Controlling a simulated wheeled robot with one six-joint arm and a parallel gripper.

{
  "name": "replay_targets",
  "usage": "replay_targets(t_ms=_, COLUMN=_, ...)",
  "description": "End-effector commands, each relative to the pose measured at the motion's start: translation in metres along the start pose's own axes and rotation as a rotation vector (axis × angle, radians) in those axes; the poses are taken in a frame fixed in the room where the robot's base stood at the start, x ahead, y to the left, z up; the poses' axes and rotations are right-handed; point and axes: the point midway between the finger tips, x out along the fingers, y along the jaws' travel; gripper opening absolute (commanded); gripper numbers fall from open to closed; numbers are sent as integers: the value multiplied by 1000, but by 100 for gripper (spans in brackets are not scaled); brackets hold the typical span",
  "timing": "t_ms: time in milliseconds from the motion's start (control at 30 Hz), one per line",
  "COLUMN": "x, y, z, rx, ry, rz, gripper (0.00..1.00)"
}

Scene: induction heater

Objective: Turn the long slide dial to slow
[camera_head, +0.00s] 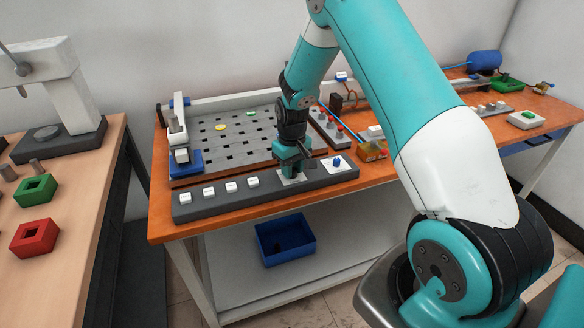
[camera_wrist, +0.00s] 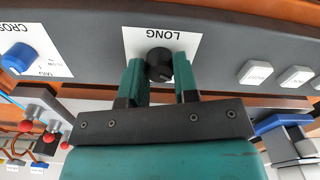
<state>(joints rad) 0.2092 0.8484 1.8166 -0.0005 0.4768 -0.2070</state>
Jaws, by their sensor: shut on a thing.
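The long slide dial (camera_wrist: 159,60) is a black round knob on a white plate marked LONG (camera_wrist: 185,40) in the wrist view. My gripper (camera_wrist: 160,76) has its two teal fingers on either side of the knob and is shut on it. In the head view my gripper (camera_head: 291,172) points down onto the dark control panel (camera_head: 215,209), and the arm's end hides the dial. The gripper covers part of the plate, so I cannot read the slow mark or tell the dial's setting.
A blue dial (camera_wrist: 18,58) marked CROS stands beside the long dial; it shows at the panel's right end in the head view (camera_head: 337,161). Several white buttons (camera_head: 209,191) line the panel's left. Behind is a grey perforated plate (camera_head: 235,138). A blue bin (camera_head: 286,240) sits below.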

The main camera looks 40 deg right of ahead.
Motion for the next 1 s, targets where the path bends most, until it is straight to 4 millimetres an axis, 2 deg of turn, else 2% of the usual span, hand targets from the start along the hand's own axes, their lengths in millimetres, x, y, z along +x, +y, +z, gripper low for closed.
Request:
replay_targets(t_ms=233, x=0, y=1, z=0, rx=1, ry=-1, rz=2, gripper=4)
replay_targets(t_ms=267, x=0, y=1, z=0, rx=1, ry=-1, rz=2, gripper=35)
replay_targets(t_ms=333, x=0, y=1, z=0, rx=2, ry=-1, rz=1, gripper=51)
replay_targets(t_ms=367, x=0, y=1, z=0, rx=2, ry=-1, rz=1, gripper=53)
replay_targets(t_ms=633, x=-1, y=0, z=0, rx=1, ry=0, rz=1, gripper=53)
replay_targets(t_ms=733, x=-8, y=0, z=-1, rx=1, ry=3, rz=1, gripper=53)
replay_targets(t_ms=867, x=-29, y=1, z=-1, rx=1, ry=6, rz=2, gripper=53)
replay_targets(t_ms=1000, x=-64, y=1, z=-1, rx=1, ry=7, rz=2, gripper=53)
